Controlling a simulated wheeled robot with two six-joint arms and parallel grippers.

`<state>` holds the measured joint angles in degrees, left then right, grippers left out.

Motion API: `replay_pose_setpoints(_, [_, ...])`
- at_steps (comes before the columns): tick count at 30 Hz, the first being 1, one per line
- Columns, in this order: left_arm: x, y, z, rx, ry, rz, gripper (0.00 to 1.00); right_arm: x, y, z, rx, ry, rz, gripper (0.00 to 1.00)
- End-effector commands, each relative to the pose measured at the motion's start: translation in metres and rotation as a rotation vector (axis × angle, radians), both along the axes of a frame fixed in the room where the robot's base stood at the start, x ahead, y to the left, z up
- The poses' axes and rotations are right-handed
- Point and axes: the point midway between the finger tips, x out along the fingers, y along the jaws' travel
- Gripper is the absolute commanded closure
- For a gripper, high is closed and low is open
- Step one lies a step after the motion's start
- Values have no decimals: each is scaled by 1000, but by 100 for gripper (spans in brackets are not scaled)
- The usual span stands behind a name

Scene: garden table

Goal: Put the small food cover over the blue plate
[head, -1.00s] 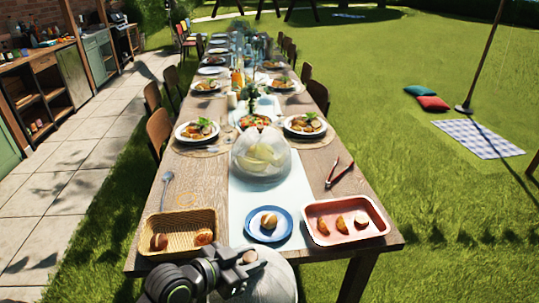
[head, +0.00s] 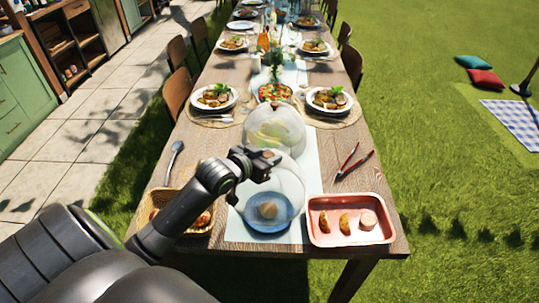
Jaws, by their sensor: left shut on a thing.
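My left gripper (head: 264,160) is shut on the knob of the small food cover (head: 288,183), a clear dome. The cover is upright over the blue plate (head: 268,226) near the table's front edge. A round, pale brown food piece (head: 267,210) on the plate shows through the dome. The dome's lower rim appears close around the plate; I cannot tell whether it touches the table or hangs just above. My right gripper is not in view.
A larger clear dome (head: 275,122) stands just behind, over pale food. A red tray (head: 350,238) with several food pieces is at the right, and tongs (head: 354,163) lie behind it. My left arm partly hides a basket (head: 196,226).

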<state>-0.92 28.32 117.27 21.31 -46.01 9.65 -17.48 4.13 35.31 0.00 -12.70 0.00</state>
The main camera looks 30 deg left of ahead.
Motion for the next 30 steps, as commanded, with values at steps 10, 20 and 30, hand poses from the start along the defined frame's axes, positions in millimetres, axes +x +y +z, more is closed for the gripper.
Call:
replay_pose_setpoints(10, [0, 0, -29, 0, 0, -1, 100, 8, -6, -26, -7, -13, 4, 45])
replay_pose_setpoints(20, [0, 0, -55, 0, 0, -1, 100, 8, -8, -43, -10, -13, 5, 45])
replay_pose_setpoints(30, [0, -1, -83, 0, 0, -1, 100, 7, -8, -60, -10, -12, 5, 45])
